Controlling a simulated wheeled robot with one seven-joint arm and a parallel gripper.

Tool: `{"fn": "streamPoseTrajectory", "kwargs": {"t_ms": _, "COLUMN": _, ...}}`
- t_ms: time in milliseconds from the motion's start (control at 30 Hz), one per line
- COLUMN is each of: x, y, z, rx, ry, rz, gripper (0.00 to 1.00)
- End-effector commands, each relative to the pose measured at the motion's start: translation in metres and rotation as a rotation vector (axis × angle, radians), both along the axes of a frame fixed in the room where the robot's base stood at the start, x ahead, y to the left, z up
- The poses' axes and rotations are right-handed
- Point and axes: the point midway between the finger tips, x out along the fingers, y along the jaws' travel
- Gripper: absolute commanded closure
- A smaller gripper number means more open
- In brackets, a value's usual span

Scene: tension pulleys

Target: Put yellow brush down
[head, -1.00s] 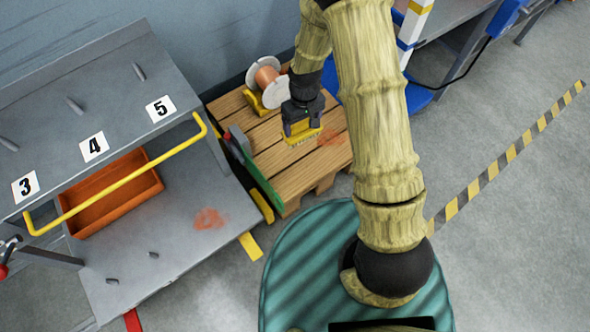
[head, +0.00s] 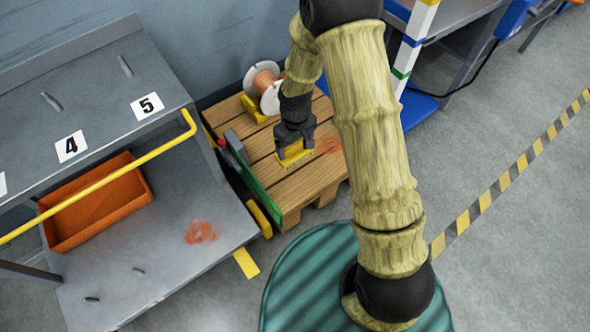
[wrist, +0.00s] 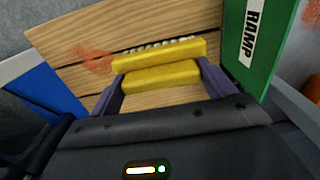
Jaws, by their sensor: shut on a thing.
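The yellow brush (head: 296,152) is in my gripper (head: 295,146), low over the wooden pallet (head: 300,192) in the head view. In the wrist view the yellow brush (wrist: 160,75) lies across between the two fingers of my gripper (wrist: 160,82), which are shut on it. Its pale bristles show along its far edge, facing the boards. I cannot tell whether the bristles touch the wood.
A green ramp panel (wrist: 267,45) runs along the pallet's left side in the head view. A grey shelf (head: 150,235) holds an orange bin (head: 100,205). An orange-red stain (head: 330,146) marks the boards right of the brush.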

Motion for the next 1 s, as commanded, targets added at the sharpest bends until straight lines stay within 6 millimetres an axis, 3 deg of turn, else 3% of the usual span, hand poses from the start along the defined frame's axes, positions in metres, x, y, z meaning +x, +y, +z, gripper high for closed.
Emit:
{"fn": "streamPoseTrajectory", "kwargs": {"t_ms": 200, "x": 0.0, "y": 0.0, "z": -0.045, "rx": -0.001, "ry": 0.002, "rz": 0.0, "gripper": 0.37}}
{"fn": "streamPoseTrajectory", "kwargs": {"t_ms": 300, "x": 0.0, "y": 0.0, "z": -0.057, "rx": -0.001, "ry": 0.001, "rz": 0.0, "gripper": 0.37}}
{"fn": "streamPoseTrajectory", "kwargs": {"t_ms": 667, "x": 0.0, "y": 0.0, "z": -0.059, "rx": 0.0, "ry": 0.0, "rz": -0.001, "gripper": 0.37}}
{"fn": "streamPoseTrajectory", "kwargs": {"t_ms": 1000, "x": 0.0, "y": -0.001, "z": -0.097, "rx": -0.001, "ry": 0.001, "rz": -0.003, "gripper": 0.37}}
